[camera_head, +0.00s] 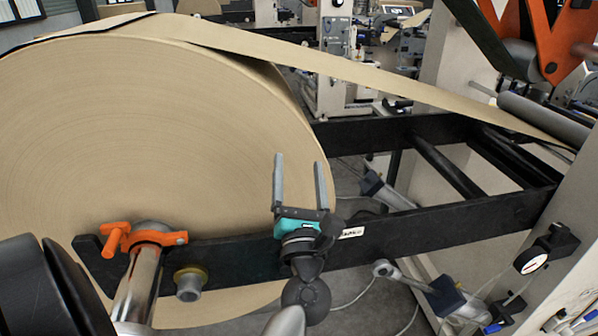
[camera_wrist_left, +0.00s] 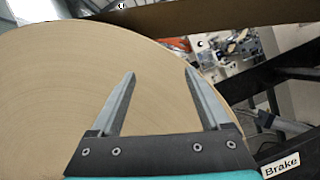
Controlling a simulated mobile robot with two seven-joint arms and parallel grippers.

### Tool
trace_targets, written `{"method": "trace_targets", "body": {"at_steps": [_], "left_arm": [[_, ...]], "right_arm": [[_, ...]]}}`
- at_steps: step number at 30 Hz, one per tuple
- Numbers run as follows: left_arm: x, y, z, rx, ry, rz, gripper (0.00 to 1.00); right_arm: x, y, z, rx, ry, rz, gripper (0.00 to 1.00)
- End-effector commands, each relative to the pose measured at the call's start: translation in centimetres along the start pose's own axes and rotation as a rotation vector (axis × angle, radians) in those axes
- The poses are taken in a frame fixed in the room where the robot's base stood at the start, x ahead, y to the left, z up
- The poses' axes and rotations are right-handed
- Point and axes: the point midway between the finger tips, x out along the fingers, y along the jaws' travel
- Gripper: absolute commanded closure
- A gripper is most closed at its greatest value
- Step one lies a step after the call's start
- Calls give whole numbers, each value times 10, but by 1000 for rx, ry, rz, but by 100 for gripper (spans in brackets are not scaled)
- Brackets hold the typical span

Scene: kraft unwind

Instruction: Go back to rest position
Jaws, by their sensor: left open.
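My left gripper (camera_head: 299,180) is open and empty, with its two grey fingers pointing up. It stands in front of the right part of the large kraft paper roll (camera_head: 150,130). In the left wrist view my left gripper (camera_wrist_left: 158,100) shows its fingers apart with nothing between them, and the kraft roll (camera_wrist_left: 60,90) fills the left side behind. I cannot tell the gap between fingers and roll. My right gripper is in neither view.
A black frame beam (camera_head: 440,225) runs behind my left wrist, with a Brake label (camera_wrist_left: 281,165). An orange clamp (camera_head: 140,237) sits on the shaft at the left. A paper web (camera_head: 330,65) stretches from the roll to a roller (camera_head: 540,118). Machines stand behind.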

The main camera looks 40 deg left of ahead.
Motion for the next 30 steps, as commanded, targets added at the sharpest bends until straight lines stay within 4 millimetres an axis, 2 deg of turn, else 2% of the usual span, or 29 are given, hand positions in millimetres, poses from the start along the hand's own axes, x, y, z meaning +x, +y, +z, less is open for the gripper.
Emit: {"method": "trace_targets", "body": {"at_steps": [17,20,23,25,29,30], "left_arm": [[1,1,2,0,0,0,20],[-1,-4,-2,23,0,-13,20],[-9,-28,-20,131,-3,-76,20],[-22,-57,-42,269,-13,-159,20],[-64,-123,-101,607,-64,-375,20],[-80,-141,-120,711,-88,-445,20]], "right_arm": [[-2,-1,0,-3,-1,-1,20],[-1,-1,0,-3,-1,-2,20],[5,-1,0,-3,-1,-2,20],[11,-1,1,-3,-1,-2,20],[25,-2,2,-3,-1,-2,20],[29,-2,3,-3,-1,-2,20]]}}
